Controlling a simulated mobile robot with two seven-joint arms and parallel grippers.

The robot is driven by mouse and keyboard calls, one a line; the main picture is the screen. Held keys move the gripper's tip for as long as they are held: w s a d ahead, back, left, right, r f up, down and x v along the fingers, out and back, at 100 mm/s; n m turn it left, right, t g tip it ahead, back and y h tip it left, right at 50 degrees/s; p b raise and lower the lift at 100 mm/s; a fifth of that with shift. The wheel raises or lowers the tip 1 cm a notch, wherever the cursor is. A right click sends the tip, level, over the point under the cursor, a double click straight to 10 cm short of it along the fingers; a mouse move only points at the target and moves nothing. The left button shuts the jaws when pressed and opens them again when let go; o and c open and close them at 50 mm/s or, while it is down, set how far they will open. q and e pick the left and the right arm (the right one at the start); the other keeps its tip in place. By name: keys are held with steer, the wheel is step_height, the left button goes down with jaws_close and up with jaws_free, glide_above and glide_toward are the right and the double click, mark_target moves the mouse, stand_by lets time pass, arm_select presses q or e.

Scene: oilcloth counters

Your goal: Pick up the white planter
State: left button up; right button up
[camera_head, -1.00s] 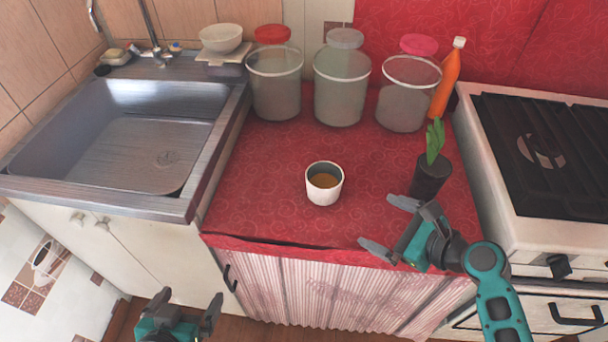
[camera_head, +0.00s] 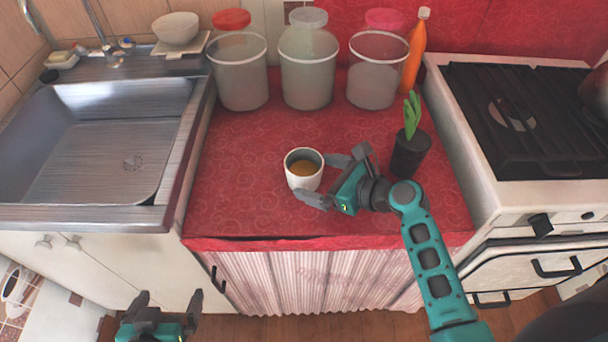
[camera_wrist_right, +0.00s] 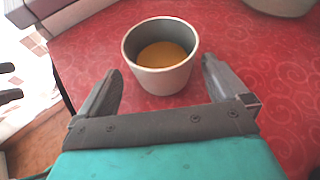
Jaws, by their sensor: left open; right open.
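The white planter (camera_head: 304,180) is a small round pot with brown-orange contents, upright on the red counter. It also shows in the right wrist view (camera_wrist_right: 160,78), just ahead of and partly between the open fingers. My right gripper (camera_head: 326,180) is open beside the planter on its right, with its fingertips near the planter's side. In the right wrist view, my right gripper (camera_wrist_right: 160,92) has no finger visibly closed on the pot. My left gripper (camera_head: 168,300) is open and empty, low in front of the cabinet at the lower left.
A dark pot with a green plant (camera_head: 410,150) stands right of my right gripper. Several lidded bins, including a grey one (camera_head: 307,80), and an orange bottle (camera_head: 413,55) line the back. A sink (camera_head: 100,150) is at left, a stove (camera_head: 520,120) at right. The counter's left part is clear.

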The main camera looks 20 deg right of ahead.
mark_target(292, 169)
steer(key=x, duration=0.4)
steer(key=shift+w+f+b, duration=0.2)
steer(key=shift+f+b, duration=0.05)
steer(key=shift+b, duration=0.15)
steer(key=shift+c, duration=0.2)
steer(key=shift+d, duration=0.1)
steer(key=c, duration=0.9)
steer(key=shift+o, duration=0.2)
steer(key=shift+r, duration=0.15)
